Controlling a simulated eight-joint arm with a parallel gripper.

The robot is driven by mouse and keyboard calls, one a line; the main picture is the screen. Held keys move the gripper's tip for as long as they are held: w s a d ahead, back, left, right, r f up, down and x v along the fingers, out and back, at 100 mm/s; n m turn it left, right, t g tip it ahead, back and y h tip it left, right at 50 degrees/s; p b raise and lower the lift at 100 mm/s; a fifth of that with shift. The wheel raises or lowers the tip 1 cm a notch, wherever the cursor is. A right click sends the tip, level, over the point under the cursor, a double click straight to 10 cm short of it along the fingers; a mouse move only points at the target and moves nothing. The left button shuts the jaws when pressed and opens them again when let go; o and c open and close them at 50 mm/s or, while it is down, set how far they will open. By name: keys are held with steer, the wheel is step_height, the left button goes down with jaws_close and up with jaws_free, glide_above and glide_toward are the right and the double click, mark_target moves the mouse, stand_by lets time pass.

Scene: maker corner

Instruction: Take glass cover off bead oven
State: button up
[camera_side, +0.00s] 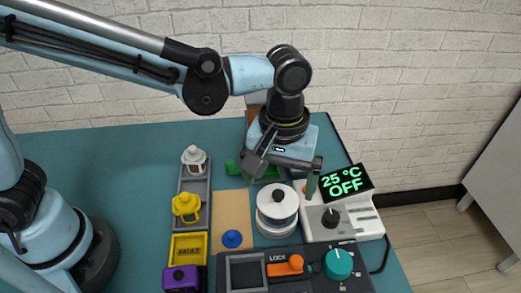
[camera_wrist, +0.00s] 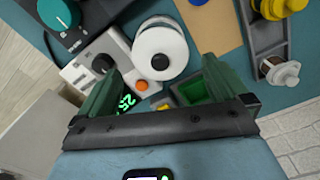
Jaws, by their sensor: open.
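The bead oven (camera_side: 277,224) is a round white pot on the teal table, right of centre in the side view. Its pale round cover (camera_side: 277,199) with a black knob (camera_side: 278,196) sits on top. In the wrist view the cover (camera_wrist: 160,38) shows from above, near the top centre, with its knob (camera_wrist: 164,55) towards me. My gripper (camera_side: 283,180) is open and empty, pointing down above and behind the oven. Its two green fingers in the wrist view (camera_wrist: 162,86) are spread wide, and the cover lies beyond their tips, apart from them.
A white control box (camera_side: 347,224) with a display reading 25 °C OFF (camera_side: 346,182) stands right of the oven. A dark panel (camera_side: 310,273) with a LOCK lever is in front. A tan board (camera_side: 233,212) and a grey rack (camera_side: 195,181) are left. A green tray (camera_wrist: 205,90) lies under my gripper.

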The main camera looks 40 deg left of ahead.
mark_target(278, 193)
steer(key=shift+w+f, duration=0.1)
steer(key=shift+f, duration=3.2)
steer(key=shift+c, duration=0.3)
steer(key=c, duration=0.8)
steer(key=shift+r, duration=0.1)
